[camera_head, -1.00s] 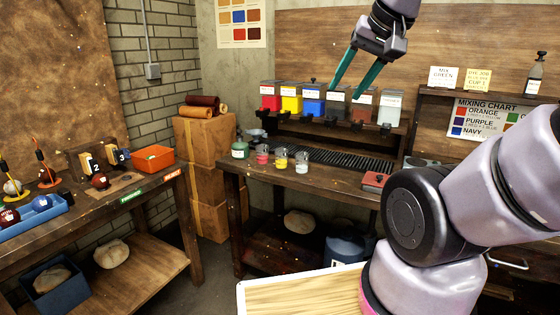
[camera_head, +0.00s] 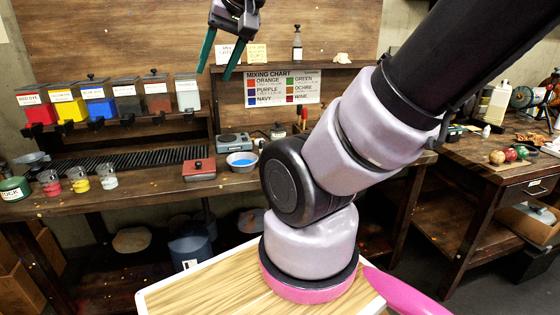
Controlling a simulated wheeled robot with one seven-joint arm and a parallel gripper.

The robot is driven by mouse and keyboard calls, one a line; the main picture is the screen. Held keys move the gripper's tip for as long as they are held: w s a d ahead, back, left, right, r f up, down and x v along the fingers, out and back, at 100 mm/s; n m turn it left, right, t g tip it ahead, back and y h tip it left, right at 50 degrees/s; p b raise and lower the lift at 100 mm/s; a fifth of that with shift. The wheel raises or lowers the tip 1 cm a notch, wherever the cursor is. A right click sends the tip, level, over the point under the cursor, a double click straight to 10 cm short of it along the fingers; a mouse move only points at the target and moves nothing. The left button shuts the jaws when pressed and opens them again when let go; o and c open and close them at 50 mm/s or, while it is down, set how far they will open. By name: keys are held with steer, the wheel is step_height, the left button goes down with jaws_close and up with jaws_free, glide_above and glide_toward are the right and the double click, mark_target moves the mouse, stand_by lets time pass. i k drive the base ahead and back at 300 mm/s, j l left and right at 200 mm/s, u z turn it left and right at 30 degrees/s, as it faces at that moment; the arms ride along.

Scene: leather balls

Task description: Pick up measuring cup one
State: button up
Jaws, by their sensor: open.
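Three small glass cups stand in a row at the left of the workbench: one with red contents (camera_head: 50,183), one with yellow contents (camera_head: 79,180) and one that looks pale or clear (camera_head: 107,177). Any numbers on them are too small to read, so I cannot tell which is measuring cup one. My gripper (camera_head: 214,73) is high in front of the back wall, to the right of the dye dispensers and well above the cups. Its two teal fingers point down, spread apart and empty.
Dye dispensers (camera_head: 112,105) line a shelf above the cups. A dark green jar (camera_head: 13,190) stands left of them. A red box (camera_head: 199,170), a bowl of blue liquid (camera_head: 242,161) and a scale (camera_head: 233,143) stand to the right. My arm crosses the right half.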

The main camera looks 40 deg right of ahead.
mark_target(49, 180)
steer(key=z, duration=0.6)
steer(key=u, duration=1.3)
